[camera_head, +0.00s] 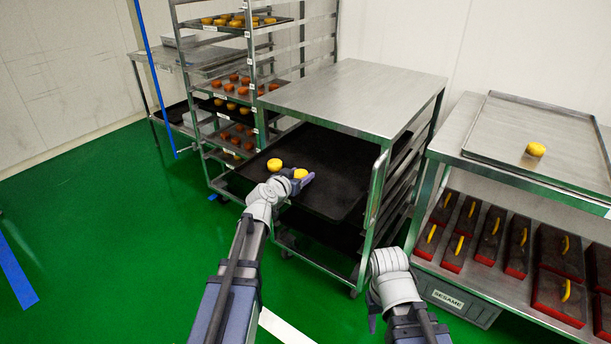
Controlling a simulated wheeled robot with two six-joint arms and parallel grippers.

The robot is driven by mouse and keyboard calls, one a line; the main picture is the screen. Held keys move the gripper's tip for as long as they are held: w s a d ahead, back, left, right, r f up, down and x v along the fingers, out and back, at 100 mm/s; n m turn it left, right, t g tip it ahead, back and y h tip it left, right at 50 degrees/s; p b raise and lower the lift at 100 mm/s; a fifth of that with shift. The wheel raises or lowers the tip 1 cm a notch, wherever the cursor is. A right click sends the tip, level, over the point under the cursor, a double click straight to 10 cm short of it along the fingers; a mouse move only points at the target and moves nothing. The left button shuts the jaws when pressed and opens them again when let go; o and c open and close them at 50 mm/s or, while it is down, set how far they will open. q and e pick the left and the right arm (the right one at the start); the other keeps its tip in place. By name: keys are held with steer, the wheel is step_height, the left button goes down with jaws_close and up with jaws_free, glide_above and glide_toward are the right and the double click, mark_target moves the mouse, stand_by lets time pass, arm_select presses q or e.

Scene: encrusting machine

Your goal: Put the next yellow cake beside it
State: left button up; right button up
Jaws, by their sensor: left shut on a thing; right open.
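A black tray (338,162) juts out of the steel cabinet rack in the middle. One yellow cake (274,165) rests at the tray's left side. My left gripper (303,180) is over the tray, shut on a second yellow cake (300,173), just right of the first. I cannot tell whether the held cake touches the tray. A third yellow cake (535,149) sits on the steel tray (510,125) on the right table. My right gripper (374,318) is low in front of the cabinet, open; its fingers are partly hidden by my wrist.
The steel cabinet (350,95) has a flat top above the black tray and an upright handle post at its front right. A tall rack (250,60) with trays of cakes stands behind left. The right table's lower shelf holds several dark red boxes (490,235) with yellow handles.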

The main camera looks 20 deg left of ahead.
mark_target(304, 170)
arm_select(q)
steer(key=x, duration=0.4)
steer(key=shift+w+r, duration=0.15)
steer(key=shift+r, duration=0.25)
steer(key=shift+s+f+b, duration=0.25)
steer(key=shift+f+b, duration=0.25)
steer(key=shift+b, duration=0.25)
steer(key=shift+r, duration=0.1)
steer(key=shift+f, duration=0.25)
steer(key=o, duration=1.3)
steer(key=shift+r, duration=0.1)
steer(key=shift+o, duration=0.2)
